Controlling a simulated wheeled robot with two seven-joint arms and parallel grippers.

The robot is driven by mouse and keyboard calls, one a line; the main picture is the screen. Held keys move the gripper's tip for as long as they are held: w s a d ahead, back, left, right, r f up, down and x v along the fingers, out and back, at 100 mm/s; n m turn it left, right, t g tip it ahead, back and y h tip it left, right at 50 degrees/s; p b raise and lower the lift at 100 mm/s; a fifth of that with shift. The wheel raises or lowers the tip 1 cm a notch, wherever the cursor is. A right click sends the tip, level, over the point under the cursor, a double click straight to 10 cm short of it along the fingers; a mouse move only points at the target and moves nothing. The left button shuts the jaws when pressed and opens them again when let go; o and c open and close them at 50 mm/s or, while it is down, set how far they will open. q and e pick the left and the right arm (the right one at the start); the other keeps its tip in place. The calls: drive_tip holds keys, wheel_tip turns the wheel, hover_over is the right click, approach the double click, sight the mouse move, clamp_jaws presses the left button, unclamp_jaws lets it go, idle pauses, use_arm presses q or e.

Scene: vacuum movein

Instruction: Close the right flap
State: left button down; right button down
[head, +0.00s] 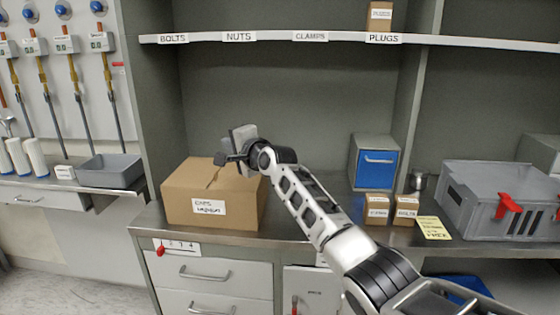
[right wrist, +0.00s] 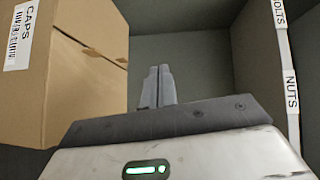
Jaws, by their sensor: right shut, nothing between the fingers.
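The cardboard box (head: 180,208), labelled CAPS, stands on the bench at the left. In the head view, its top looks mostly covered, with a slanting gap near the middle. The right flap (head: 238,184) seems to lie right of this gap, partly hidden by my gripper and arm; its exact angle is unclear. My right gripper (head: 222,159) is above the box's top, its fingers together and empty. In the right wrist view, the closed fingers (right wrist: 158,86) are beside the box (right wrist: 88,85), with a visible gap to it. My left gripper is out of view.
A shelf (head: 270,36) with labels runs above the bench. A blue-fronted drawer unit (head: 375,168), two small cartons (head: 378,209) and a grey crate (head: 480,208) with red latches stand to the right. The bench's front edge is close to the box.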

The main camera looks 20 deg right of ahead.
drive_tip(key=shift+n+g+h, duration=0.3)
drive_tip(key=shift+n+g, duration=0.1)
drive_tip(key=shift+n, duration=0.1)
drive_tip(key=a+f, duration=0.1)
drive_tip(key=w+a+f, duration=0.1)
drive_tip(key=f, duration=0.1)
drive_tip(key=w+a+f, duration=0.1)
drive_tip(key=a, duration=0.1)
drive_tip(key=shift+f, duration=0.15)
drive_tip(key=shift+w+a+f, duration=0.15)
drive_tip(key=shift+a+f, duration=0.1)
drive_tip(key=shift+f, duration=0.2)
drive_tip(key=shift+w+a+f+n+g+h, duration=0.1)
drive_tip(key=shift+a+f+n+g+h, duration=0.15)
drive_tip(key=shift+f+g, duration=0.25)
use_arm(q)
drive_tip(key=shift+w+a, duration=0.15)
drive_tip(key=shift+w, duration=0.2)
use_arm(e)
drive_tip(key=shift+f, duration=0.1)
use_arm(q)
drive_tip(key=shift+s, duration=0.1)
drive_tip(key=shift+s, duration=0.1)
